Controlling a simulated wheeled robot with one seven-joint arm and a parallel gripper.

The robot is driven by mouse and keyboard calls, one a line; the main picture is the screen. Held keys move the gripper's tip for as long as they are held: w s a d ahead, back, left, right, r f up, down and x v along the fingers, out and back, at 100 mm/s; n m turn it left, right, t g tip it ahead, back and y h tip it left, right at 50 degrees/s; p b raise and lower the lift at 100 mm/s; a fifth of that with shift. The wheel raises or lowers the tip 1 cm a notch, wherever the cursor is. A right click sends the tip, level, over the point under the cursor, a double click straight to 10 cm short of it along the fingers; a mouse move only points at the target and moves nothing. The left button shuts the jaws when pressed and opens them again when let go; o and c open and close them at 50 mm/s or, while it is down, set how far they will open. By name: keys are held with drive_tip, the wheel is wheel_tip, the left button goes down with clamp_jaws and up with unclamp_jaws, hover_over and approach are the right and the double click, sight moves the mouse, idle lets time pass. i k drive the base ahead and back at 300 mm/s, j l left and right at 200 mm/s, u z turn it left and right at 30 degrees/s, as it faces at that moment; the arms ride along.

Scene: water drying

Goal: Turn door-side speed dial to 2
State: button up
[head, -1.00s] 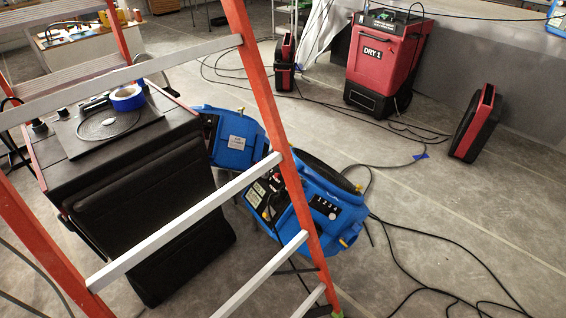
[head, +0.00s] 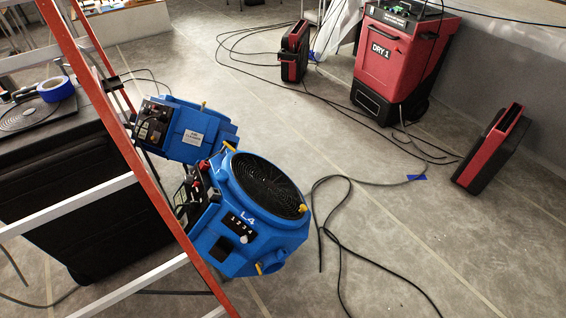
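A blue air mover marked L4 (head: 270,225) stands on the floor just right of the orange ladder. Its side carries a black strip numbered 1 2 3 4 (head: 241,224) with a small white round part below it. A dark control panel (head: 192,197) with a red knob (head: 203,166) is on its left end, partly behind the ladder rail. A second blue air mover (head: 190,132) with a white label stands behind it, with its own dark panel (head: 154,123). I cannot tell which dial is door-side. My gripper is not in view.
An orange ladder (head: 150,185) with pale rungs crosses the left foreground, before a black case (head: 60,190) bearing blue tape. A red DRY 1 machine (head: 392,60) and red-black units (head: 485,150) stand at the back and right.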

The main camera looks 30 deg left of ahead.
sight(189, 179)
drive_tip(key=i+l+z, duration=0.4)
drive_tip(key=i, duration=0.35)
drive_tip(key=i+l+z, duration=0.2)
drive_tip(key=i+u, duration=0.4)
drive_tip(key=i+l+u, duration=0.1)
drive_tip(key=i+u, duration=0.3)
drive_tip(key=i+l+u, duration=0.25)
drive_tip(key=i+u, duration=0.35)
drive_tip(key=u, duration=0.2)
drive_tip(key=i+u, duration=0.2)
drive_tip(key=u, duration=0.2)
drive_tip(key=i+u, duration=0.25)
drive_tip(key=u, duration=0.15)
drive_tip(key=i+l+u, duration=0.15)
drive_tip(key=u, duration=0.3)
drive_tip(key=i+l+u, duration=0.15)
drive_tip(key=u, duration=0.25)
drive_tip(key=i+l+u, duration=0.35)
drive_tip(key=l+u, duration=0.15)
